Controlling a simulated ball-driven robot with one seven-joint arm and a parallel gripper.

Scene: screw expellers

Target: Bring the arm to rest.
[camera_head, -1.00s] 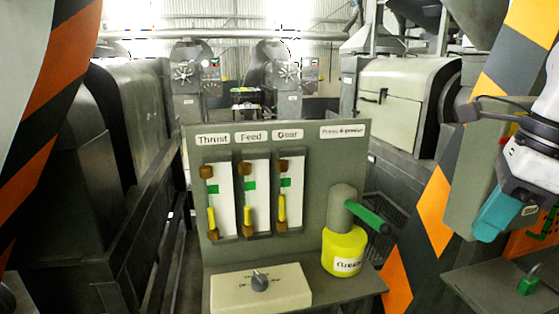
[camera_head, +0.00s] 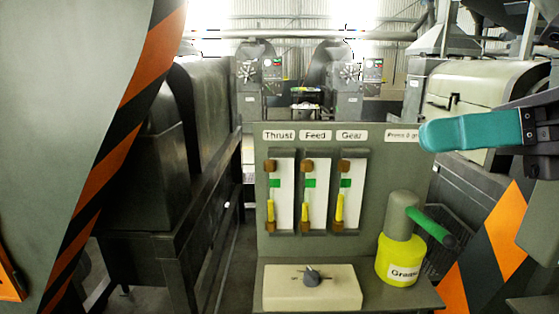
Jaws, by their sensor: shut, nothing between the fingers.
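My gripper (camera_head: 432,136) is at the right of the head view. Its teal fingers point left and are shut with nothing between them. It is in front of the upper right corner of a grey panel (camera_head: 392,165) and hides part of the label there. My dark wrist reaches in from the right edge. I cannot tell how far the fingers are from the panel.
The panel carries three gauges marked Thrust (camera_head: 279,195), Feed (camera_head: 315,195) and Gear (camera_head: 347,195). Below are a knob box (camera_head: 335,292) and a yellow grease pot (camera_head: 405,262) with a green handle (camera_head: 435,228). Striped posts (camera_head: 110,160) flank both sides.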

